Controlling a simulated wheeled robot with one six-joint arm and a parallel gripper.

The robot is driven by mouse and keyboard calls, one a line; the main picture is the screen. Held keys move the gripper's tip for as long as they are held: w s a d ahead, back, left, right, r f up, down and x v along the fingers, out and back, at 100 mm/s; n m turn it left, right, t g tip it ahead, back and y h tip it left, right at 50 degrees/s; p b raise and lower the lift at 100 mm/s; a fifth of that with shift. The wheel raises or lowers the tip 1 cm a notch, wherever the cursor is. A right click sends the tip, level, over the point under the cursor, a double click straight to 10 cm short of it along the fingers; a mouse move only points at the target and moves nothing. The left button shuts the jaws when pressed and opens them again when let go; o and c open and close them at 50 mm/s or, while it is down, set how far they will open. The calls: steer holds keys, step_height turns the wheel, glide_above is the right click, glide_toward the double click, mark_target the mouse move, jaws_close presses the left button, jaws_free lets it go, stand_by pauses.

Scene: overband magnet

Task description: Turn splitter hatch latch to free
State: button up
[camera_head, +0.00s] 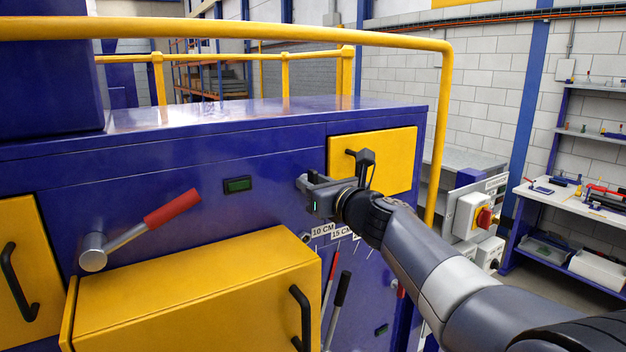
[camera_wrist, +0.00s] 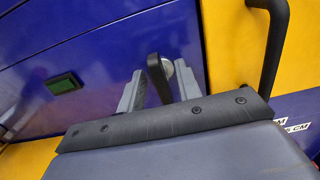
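A yellow hatch (camera_head: 395,160) with a black bar handle (camera_wrist: 277,55) is in the upper right of the blue machine face. In the wrist view a short black latch lever (camera_wrist: 156,75) sits near the hatch's edge, with a silver round part (camera_wrist: 170,70) beside it. My gripper (camera_head: 303,183) is at the hatch's lower left and hides the latch in the head view. In the wrist view my gripper (camera_wrist: 160,88) is open, one finger on each side of the lever. Gaps show beside the lever; I cannot tell whether either finger touches it.
A green display (camera_head: 238,185) is left of my gripper, and a red-handled lever (camera_head: 172,208) is farther left. A yellow box door (camera_head: 195,290) juts out below. Levers under "10 CM" and "15 CM" labels (camera_head: 322,231) are just below. A yellow rail (camera_head: 250,27) crosses above.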

steer(key=shift+w+a, duration=0.25)
steer(key=shift+w, duration=0.1)
jaws_close()
